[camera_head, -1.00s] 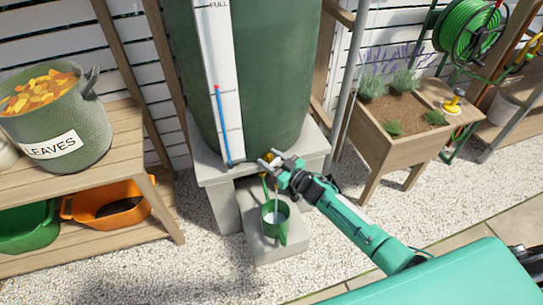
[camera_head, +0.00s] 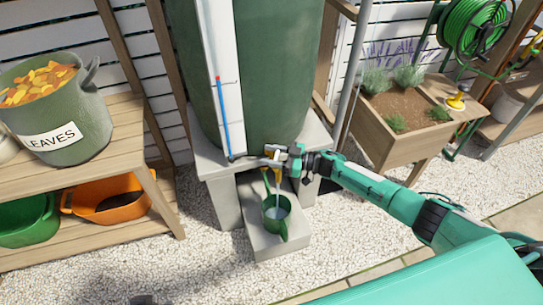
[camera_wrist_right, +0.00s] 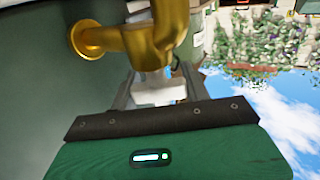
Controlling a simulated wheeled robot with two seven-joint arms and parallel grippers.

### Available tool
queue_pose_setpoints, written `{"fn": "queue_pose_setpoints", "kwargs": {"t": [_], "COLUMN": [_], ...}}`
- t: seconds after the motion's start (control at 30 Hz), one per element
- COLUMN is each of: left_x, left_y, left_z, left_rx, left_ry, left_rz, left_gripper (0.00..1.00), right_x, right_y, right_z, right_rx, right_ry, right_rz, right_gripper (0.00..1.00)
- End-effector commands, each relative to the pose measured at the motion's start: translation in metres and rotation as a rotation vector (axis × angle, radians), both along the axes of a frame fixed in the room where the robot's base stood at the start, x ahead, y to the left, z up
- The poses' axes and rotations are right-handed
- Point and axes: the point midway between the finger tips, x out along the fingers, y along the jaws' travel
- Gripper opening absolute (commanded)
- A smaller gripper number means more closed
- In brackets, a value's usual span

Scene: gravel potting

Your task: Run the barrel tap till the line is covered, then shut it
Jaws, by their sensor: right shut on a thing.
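The brass barrel tap (camera_head: 268,173) sits low on the front of the green barrel (camera_head: 275,70) and shows large in the right wrist view (camera_wrist_right: 125,42). A pale stream (camera_head: 278,186) runs below it into a green watering can (camera_head: 284,229). The can stands upright on the low step; pale water shows inside, and I cannot make out a line in it. My right gripper (camera_head: 274,158) is at the tap, shut on its handle, which the jaws mostly hide. Only a dark, unclear tip, perhaps my left gripper (camera_head: 143,299), shows at the bottom edge.
A white gauge board (camera_head: 218,60) with a blue column and red mark is on the barrel. Concrete blocks (camera_head: 223,190) support it. A wooden shelf (camera_head: 125,125) with pots stands left, a planter (camera_head: 390,145) right. Gravel (camera_head: 200,255) in front is clear.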

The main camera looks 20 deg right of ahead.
Motion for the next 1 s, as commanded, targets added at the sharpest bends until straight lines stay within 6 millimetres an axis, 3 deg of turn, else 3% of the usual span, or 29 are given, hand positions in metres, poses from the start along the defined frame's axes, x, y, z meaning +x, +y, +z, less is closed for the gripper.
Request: {"fn": "queue_pose_setpoints", "kwargs": {"t": [0.37,0.4,0.5,0.8,1.0], "left_x": [0.000,0.000,0.000,0.000,-0.003], "left_y": [-0.001,-0.001,-0.001,-0.001,0.002], "left_z": [0.000,0.000,0.000,0.000,0.001], "left_rx": [-0.001,-0.001,-0.002,-0.001,0.007], "left_ry": [-0.003,-0.003,-0.003,-0.002,0.016], "left_rz": [-0.001,-0.001,-0.002,-0.001,0.001], "left_gripper": [0.25,0.25,0.25,0.25,0.25], "right_x": [0.001,0.001,0.000,-0.001,-0.013], "right_y": [0.000,0.000,0.000,-0.002,-0.026], "right_z": [0.001,0.001,0.001,0.000,0.000], "right_rx": [0.000,0.000,0.000,0.000,-0.002], "right_ry": [0.000,0.000,0.000,0.000,0.001], "right_rz": [0.001,0.001,0.001,0.002,0.001], "right_gripper": [0.24,0.55,0.69,0.69,0.69]}}
